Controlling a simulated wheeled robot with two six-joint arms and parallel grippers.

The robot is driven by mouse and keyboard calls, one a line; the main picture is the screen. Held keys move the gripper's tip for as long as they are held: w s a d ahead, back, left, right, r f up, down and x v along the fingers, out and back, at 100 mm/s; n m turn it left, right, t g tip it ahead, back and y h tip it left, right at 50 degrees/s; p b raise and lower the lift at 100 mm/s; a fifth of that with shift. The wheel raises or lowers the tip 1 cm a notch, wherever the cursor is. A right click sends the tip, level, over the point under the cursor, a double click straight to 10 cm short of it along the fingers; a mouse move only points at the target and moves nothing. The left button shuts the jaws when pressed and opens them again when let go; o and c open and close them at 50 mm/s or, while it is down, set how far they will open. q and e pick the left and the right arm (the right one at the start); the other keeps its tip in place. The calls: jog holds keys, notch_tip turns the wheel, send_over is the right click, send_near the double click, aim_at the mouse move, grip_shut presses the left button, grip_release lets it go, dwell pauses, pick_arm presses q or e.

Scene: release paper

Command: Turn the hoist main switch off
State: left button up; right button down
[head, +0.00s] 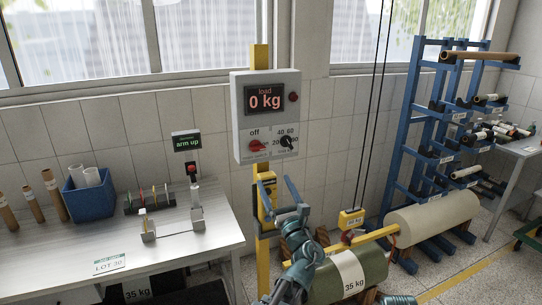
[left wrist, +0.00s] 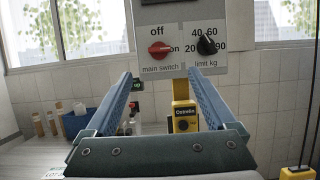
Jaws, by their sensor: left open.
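The red main switch knob (head: 257,145) is on the front of the grey hoist control box (head: 241,119), which is fixed to a yellow post. In the left wrist view the red knob (left wrist: 160,49) lies about horizontal, toward the word "on"; "off" is printed above it. My left gripper (head: 277,183) is open and empty, below the box and apart from it. In the left wrist view its two blue fingers (left wrist: 159,76) stand wide apart, with the knob beyond and above the gap between them.
A black limit knob (head: 286,141) is right of the switch. A yellow unit (left wrist: 185,117) is on the post below the box. A hanging yellow weight block (head: 351,218), paper rolls (head: 348,275) and a blue rack (head: 408,130) are right; a white table (head: 190,245) is left.

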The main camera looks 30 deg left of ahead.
aim_at(260, 150)
pick_arm(q)
jog(key=p+x, duration=0.4)
jog(key=x, duration=0.8)
jog(key=shift+a+r+p, duration=0.1)
jog(key=shift+p, duration=0.3)
jog(key=shift+x, duration=0.85)
jog(key=shift+a, duration=0.1)
jog(key=shift+c, duration=0.2)
jog(key=c, duration=1.3)
jog(key=shift+c, duration=0.2)
